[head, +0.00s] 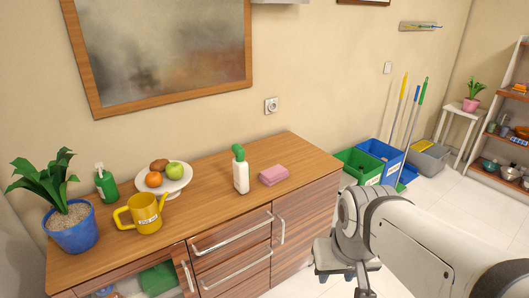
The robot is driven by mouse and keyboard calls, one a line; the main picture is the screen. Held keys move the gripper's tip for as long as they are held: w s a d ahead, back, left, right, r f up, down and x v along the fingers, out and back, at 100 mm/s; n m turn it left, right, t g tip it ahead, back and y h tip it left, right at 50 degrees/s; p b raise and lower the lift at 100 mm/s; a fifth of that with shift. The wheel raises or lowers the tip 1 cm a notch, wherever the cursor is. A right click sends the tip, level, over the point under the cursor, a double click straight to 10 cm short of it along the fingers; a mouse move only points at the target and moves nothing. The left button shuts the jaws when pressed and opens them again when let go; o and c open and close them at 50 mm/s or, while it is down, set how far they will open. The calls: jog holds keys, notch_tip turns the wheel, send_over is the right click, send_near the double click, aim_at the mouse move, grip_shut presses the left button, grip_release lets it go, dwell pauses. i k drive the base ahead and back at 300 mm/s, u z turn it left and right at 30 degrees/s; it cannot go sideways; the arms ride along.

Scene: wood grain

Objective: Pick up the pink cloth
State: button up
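My gripper (343,281) hangs at the lower middle right, in front of and to the right of the cabinet, clear of the cloth. Its fingers look spread apart with nothing between them, though the tips are near the bottom edge of the picture.
On the cabinet top (210,205) stand a potted plant (72,228), a green pump bottle (106,183), a yellow watering can (146,214) and a plate of fruit (179,184). Green and blue bins (380,154) stand on the floor beyond. The cabinet's right end is clear.

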aim_at(270, 176)
jog(key=i, duration=1.45)
jog(key=z, duration=0.05)
